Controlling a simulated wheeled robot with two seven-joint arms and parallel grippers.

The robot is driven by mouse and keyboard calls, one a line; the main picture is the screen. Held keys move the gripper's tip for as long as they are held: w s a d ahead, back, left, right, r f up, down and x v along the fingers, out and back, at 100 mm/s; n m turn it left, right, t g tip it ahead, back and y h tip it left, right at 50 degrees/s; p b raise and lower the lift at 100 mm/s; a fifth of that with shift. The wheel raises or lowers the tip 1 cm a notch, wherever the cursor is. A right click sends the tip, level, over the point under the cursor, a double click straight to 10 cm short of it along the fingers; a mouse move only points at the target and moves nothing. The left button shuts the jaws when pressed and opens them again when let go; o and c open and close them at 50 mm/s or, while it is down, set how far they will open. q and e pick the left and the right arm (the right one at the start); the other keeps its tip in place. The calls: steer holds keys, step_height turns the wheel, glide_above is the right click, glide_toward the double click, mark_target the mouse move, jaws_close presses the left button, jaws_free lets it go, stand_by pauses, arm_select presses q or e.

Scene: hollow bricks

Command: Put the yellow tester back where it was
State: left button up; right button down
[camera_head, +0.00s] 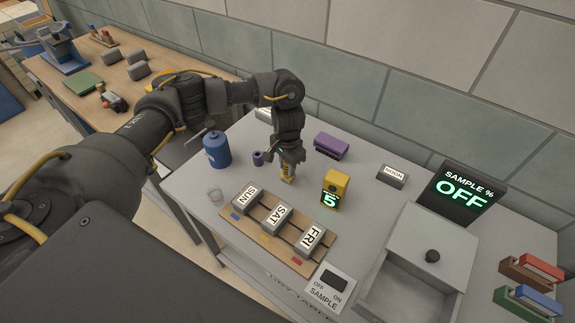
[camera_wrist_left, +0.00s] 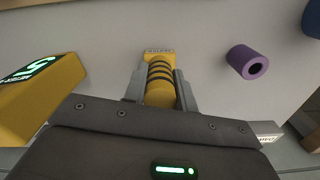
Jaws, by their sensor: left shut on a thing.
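My left gripper (camera_head: 289,166) points down over the light table, behind the row of day blocks. It is shut on a yellow tester (camera_head: 287,174) with black bands. In the left wrist view this tester (camera_wrist_left: 160,88) sits between the two grey fingers, with a small label at its far end. I cannot tell whether it touches the table. A yellow meter box (camera_head: 336,190) showing a green 5 stands just right of the gripper, apart from it. My right gripper is not in view.
SUN, SAT and FRI blocks (camera_head: 276,226) sit on a brown board in front. An open-topped grey bin (camera_head: 391,262) and OFF display (camera_head: 461,193) are right.

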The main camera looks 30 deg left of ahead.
arm_select(q)
steer(key=shift+f, duration=0.1)
steer(key=o, duration=0.9)
step_height(320, 180, up, 12)
steer(key=shift+r, duration=0.2)
stand_by(0.4)
